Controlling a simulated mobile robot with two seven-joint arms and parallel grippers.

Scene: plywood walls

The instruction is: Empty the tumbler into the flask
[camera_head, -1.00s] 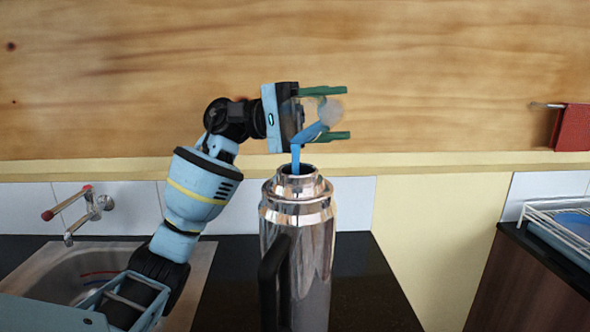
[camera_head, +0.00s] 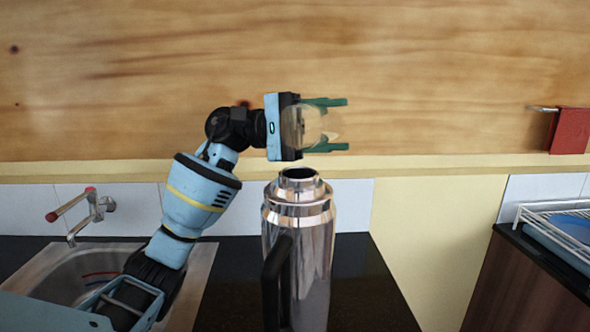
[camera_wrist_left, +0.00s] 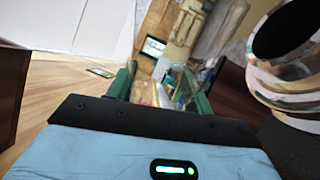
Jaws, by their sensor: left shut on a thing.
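The tumbler (camera_head: 303,127) is clear glass and sits between the green fingers of my left gripper (camera_head: 346,125), which is shut on it. It is just above the flask's mouth, apart from it. I see no blue liquid in it and no stream below it; its exact tilt is hard to tell. The flask (camera_head: 315,255) is shiny metal, upright and open at the top, with a black handle. Its dark mouth also shows in the left wrist view (camera_wrist_left: 285,32), right of the gripper (camera_wrist_left: 160,85). The flask's inside is too dark to read. My right gripper is out of view.
The flask stands on a black counter (camera_head: 365,290). A sink (camera_head: 65,270) with a red-handled tap (camera_head: 92,208) is at left. A dish rack (camera_head: 560,225) is on another counter at right, below a red cloth (camera_head: 570,130). A plywood wall stands behind.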

